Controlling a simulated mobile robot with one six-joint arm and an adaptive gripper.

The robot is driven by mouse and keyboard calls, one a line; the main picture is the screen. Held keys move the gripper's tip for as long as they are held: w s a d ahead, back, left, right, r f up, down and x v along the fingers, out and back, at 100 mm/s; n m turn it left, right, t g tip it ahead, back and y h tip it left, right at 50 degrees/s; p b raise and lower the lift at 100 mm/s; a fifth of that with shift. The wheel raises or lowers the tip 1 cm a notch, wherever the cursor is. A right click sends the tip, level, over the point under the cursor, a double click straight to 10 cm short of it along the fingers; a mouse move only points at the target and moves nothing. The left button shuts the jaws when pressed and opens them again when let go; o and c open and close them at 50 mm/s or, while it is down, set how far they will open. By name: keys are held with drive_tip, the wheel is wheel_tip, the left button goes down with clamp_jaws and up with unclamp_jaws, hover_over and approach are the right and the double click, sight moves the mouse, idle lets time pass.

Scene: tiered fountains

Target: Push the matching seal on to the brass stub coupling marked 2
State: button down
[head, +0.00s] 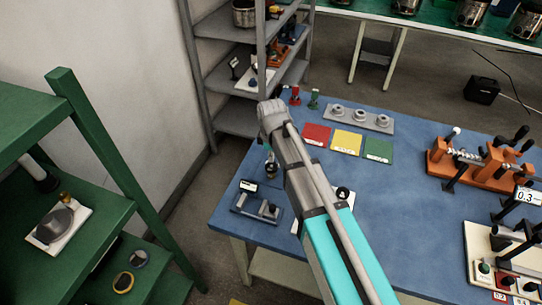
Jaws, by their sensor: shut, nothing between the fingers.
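My gripper (270,168) is a small dark shape at the end of my grey and turquoise arm, over the left part of the blue table. It is shut and holds nothing; my arm hides part of it. Two rings that look like seals lie on the lower green shelf: a yellow-rimmed dark ring (123,291) and a grey ring (138,266). A small brass piece (66,196) stands on a white plate on the shelf above. I cannot read a 2 on it or tell whether it is the stub coupling. My gripper is well to the right of these.
A green shelf post (100,140) stands between the green shelves and my arm.

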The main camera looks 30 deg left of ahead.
sight(272, 165)
drive_tip(key=shift+f, duration=0.15)
drive_tip(key=shift+f+b, duration=1.45)
drive_tip(key=shift+b, duration=0.15)
wheel_tip(272, 165, up, 7)
drive_tip(key=p, duration=0.7)
drive_tip(key=s+r+p, duration=0.2)
drive_tip(key=s, duration=0.3)
drive_tip(key=shift+s+d, duration=0.3)
drive_tip(key=shift+s, duration=0.05)
drive_tip(key=shift+d, duration=0.1)
drive_tip(key=w+d+m, duration=0.2)
drive_tip(key=d+m, duration=0.8)
drive_tip(key=d, duration=1.2)
drive_tip(key=w+d+m, duration=0.2)
drive_tip(key=d+m, duration=0.8)
drive_tip(key=d, duration=1.3)
drive_tip(key=shift+w+d+m, duration=0.2)
drive_tip(key=shift+d+m, duration=0.05)
drive_tip(key=shift+m, duration=0.15)
